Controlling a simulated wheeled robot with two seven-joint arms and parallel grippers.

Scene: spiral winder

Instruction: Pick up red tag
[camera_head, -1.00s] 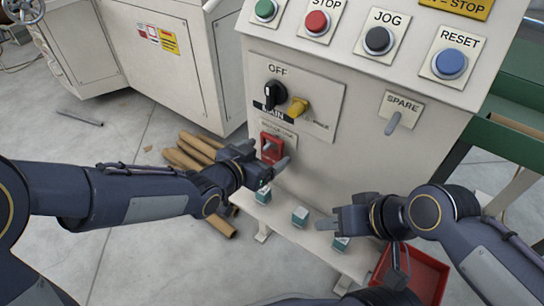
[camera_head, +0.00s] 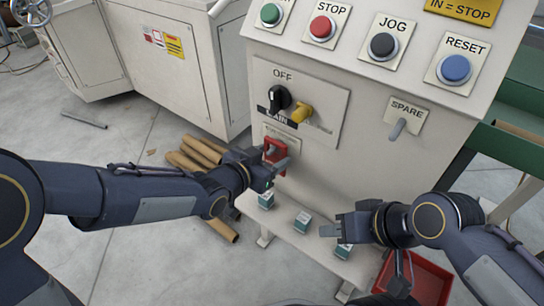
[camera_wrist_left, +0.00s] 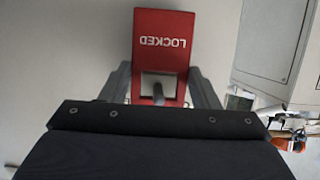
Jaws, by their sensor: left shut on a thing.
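The red tag (camera_head: 277,152) is at the front of the white cabinet, just below the main switch panel. In the left wrist view the tag (camera_wrist_left: 163,38) shows the word LOCKED upside down, and a pale opening with a dark peg-like part at its lower end. My left gripper (camera_head: 273,166) is shut on the tag, with a finger at each side of its lower part. I cannot tell whether the tag still touches the cabinet. My right gripper (camera_head: 335,228) is in front of the cabinet's lower ledge, with no object seen in it; its finger gap is unclear.
Several small teal-and-white blocks (camera_head: 302,221) sit on the lower ledge. A red bin (camera_head: 430,280) is at lower right. Brown tubes (camera_head: 200,150) lie on the floor behind my left arm.

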